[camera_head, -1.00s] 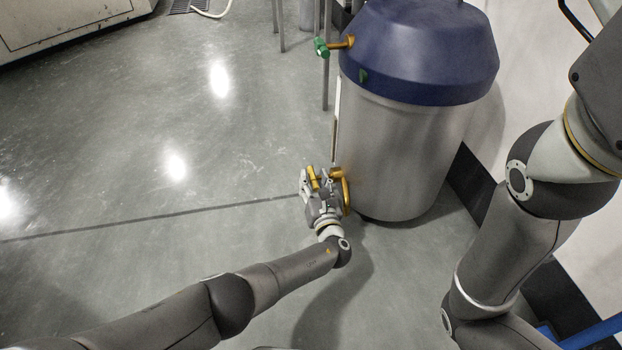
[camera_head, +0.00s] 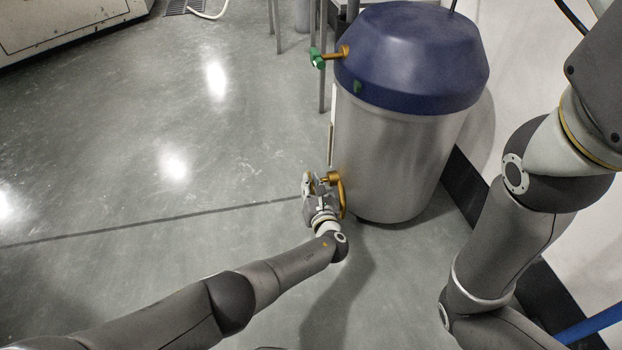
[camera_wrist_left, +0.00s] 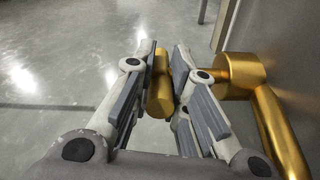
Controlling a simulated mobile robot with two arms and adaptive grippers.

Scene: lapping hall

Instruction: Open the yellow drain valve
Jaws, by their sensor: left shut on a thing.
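The yellow drain valve (camera_head: 334,179) is on the lower left side of the steel tank (camera_head: 385,165), close to the floor. In the left wrist view its brass-yellow body (camera_wrist_left: 225,75) and a bent pipe (camera_wrist_left: 280,135) are at the right. My left gripper (camera_head: 318,186) is at the valve. In the wrist view its fingers (camera_wrist_left: 163,85) are shut on the yellow valve handle (camera_wrist_left: 159,97), whose rounded end shows between them. My right arm is at the right of the head view; its gripper is out of view.
The tank has a blue lid (camera_head: 415,55) and a green-handled valve (camera_head: 317,58) high on its left side. Metal legs (camera_head: 321,85) stand behind it. A white wall with a dark skirting (camera_head: 470,188) is at the right. The floor (camera_head: 150,120) at the left is clear.

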